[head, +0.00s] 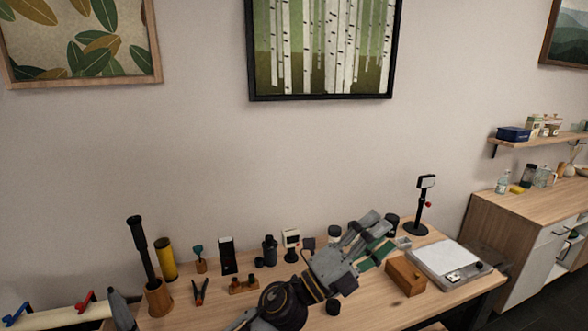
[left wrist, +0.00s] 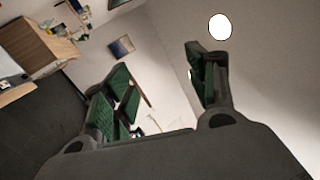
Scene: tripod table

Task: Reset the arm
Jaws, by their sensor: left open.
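My left gripper (head: 376,238) is raised over the right half of the wooden table (head: 190,318). Its dark grey fingers with green pads are spread apart and nothing is between them. In the left wrist view the same gripper (left wrist: 158,92) is open, with wall and room behind the fingers. The arm and gripper hide part of the table's middle. My right gripper does not show in either view.
A brown wooden block (head: 405,277) and a white flat device (head: 448,262) lie right of my gripper. A black stand (head: 419,212) rises behind. Pliers (head: 201,292), a yellow cylinder (head: 166,259) and several small items stand left.

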